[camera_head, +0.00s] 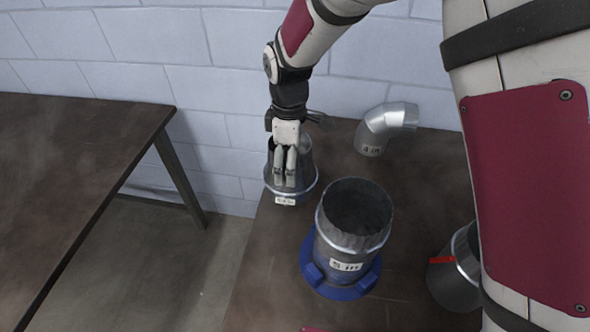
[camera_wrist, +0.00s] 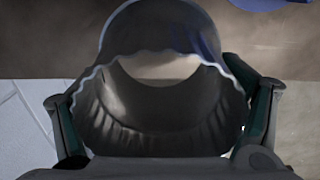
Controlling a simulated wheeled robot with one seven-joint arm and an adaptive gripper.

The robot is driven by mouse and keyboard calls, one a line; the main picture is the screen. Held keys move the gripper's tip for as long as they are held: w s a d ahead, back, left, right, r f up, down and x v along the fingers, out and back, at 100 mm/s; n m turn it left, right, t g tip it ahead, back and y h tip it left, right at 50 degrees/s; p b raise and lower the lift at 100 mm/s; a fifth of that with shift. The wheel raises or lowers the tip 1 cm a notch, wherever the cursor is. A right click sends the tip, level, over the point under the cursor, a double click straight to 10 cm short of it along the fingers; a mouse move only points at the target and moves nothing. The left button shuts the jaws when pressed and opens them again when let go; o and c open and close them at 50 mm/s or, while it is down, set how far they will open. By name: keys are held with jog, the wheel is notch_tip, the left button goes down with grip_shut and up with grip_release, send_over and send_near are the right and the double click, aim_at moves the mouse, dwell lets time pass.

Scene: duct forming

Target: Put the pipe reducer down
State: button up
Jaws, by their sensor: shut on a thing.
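The pipe reducer (camera_head: 306,176) is a grey metal piece with a small white label near its lower rim. It is at the back left corner of the dark table in the head view. My gripper (camera_head: 286,180) is shut on it, with the fingers pointing down over its near side. In the wrist view the reducer (camera_wrist: 160,105) fills the middle, its open end facing the camera, between the two fingers. I cannot tell whether its lower rim touches the table.
A wide duct (camera_head: 346,245) labelled "5 in" stands in a blue ring base (camera_head: 342,291). A "4 in" elbow (camera_head: 385,127) is at the back, near the block wall (camera_head: 180,40). Another metal piece with a red mark (camera_head: 457,275) is at right. A separate table (camera_head: 70,150) stands left across a floor gap.

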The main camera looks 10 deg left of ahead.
jog(key=shift+f+p, duration=0.3)
jog(key=shift+f, duration=2.15)
jog(key=shift+f, duration=0.15)
jog(key=o, duration=1.1)
notch_tip(320, 180, up, 12)
jog(key=shift+r+b, duration=0.15)
jog(key=shift+b, duration=0.5)
